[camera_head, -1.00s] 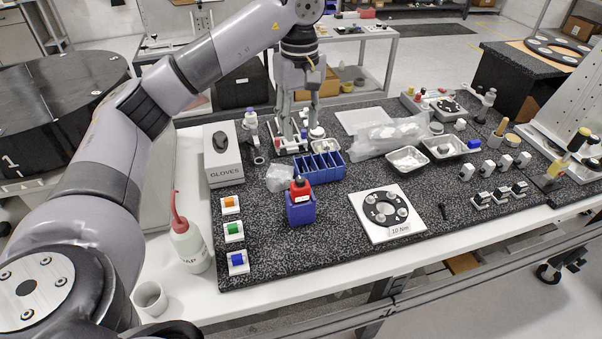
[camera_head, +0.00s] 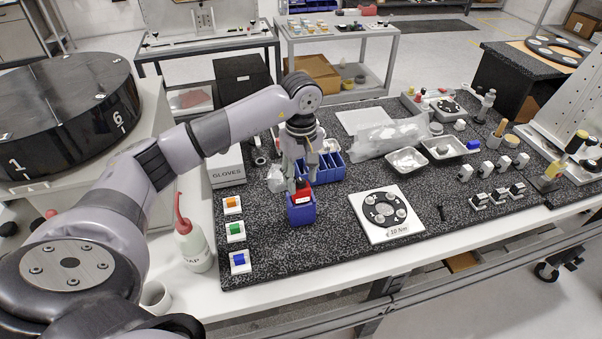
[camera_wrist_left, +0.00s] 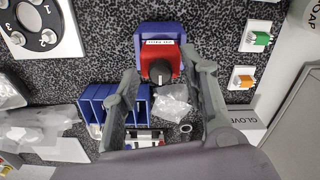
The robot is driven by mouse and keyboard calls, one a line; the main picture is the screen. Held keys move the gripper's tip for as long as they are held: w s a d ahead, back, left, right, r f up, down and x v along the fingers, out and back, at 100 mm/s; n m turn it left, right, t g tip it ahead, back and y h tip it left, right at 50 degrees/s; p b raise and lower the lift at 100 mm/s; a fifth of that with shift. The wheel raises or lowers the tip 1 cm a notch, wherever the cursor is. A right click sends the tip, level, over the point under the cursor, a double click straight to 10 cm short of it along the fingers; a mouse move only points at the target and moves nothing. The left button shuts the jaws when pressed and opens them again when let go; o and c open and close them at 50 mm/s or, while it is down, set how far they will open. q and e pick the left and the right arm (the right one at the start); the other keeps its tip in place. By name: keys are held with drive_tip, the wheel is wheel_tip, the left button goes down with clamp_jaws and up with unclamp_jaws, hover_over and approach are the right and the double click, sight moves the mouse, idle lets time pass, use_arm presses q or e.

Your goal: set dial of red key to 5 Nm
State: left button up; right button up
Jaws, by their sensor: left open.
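The red key (camera_head: 304,193) is a red block standing upright in a blue holder (camera_head: 301,211) on the speckled mat. In the left wrist view the red key (camera_wrist_left: 158,50) has a round black dial (camera_wrist_left: 160,71) with a pale mark; its setting cannot be read. My left gripper (camera_head: 303,176) hangs just above the red key, pointing down. In the left wrist view its open fingers (camera_wrist_left: 168,70) lie on either side of the dial, with nothing clasped. In the head view the fingers hide part of the key's top. My right gripper is not in view.
A blue divided bin (camera_head: 330,167) stands close behind the key. A white plate marked 10 Nm (camera_head: 378,235) lies to the right. Orange, green and blue switches (camera_head: 239,262) and a wash bottle (camera_head: 193,246) are at left. The mat in front of the holder is clear.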

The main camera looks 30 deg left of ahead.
use_arm(q)
drive_tip(key=shift+c, duration=0.5)
clamp_jaws()
